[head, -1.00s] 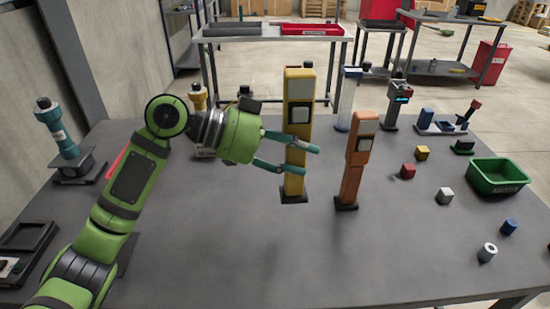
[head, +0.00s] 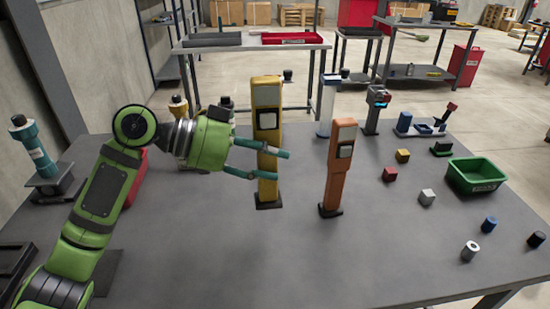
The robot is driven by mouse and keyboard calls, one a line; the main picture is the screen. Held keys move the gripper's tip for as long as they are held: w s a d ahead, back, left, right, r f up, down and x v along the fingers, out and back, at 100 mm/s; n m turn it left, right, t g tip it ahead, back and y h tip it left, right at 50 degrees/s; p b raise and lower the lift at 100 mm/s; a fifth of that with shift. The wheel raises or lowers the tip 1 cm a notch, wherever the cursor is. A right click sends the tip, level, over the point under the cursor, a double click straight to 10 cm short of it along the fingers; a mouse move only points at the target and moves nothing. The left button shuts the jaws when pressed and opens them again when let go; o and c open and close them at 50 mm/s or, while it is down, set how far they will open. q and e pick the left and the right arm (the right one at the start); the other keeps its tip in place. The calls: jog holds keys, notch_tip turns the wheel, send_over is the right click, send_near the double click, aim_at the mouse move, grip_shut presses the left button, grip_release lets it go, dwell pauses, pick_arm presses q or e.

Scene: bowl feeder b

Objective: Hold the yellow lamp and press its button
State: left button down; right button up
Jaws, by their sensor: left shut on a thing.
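The yellow lamp (head: 267,112) is a tall upright post with pale square panels on its front and a dark foot on the grey table. My left gripper (head: 268,163) comes in from the left with its teal fingers around the lamp's middle, below the panels. The fingers are shut on the post. I cannot tell which panel is the button. My right gripper is not in view.
An orange lamp (head: 338,170) stands close to the right. A green bin (head: 476,175) and several small blocks lie on the table's right side. A teal device (head: 36,149) stands at the left. The front middle of the table (head: 300,260) is clear.

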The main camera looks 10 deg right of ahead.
pick_arm(q)
jog(key=shift+w+a+r, duration=0.1)
jog(key=shift+w+a, duration=0.35)
jog(key=shift+a, duration=0.35)
jog(key=w+a, duration=0.3)
jog(key=a, duration=0.3)
jog(key=shift+a+p, duration=0.3)
jog(key=shift+a, duration=0.1)
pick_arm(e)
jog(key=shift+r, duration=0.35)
pick_arm(q)
jog(key=shift+w, duration=0.1)
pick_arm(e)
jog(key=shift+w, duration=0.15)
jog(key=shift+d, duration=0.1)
pick_arm(q)
jog(key=shift+f+b, duration=0.7)
jog(key=shift+f, duration=0.5)
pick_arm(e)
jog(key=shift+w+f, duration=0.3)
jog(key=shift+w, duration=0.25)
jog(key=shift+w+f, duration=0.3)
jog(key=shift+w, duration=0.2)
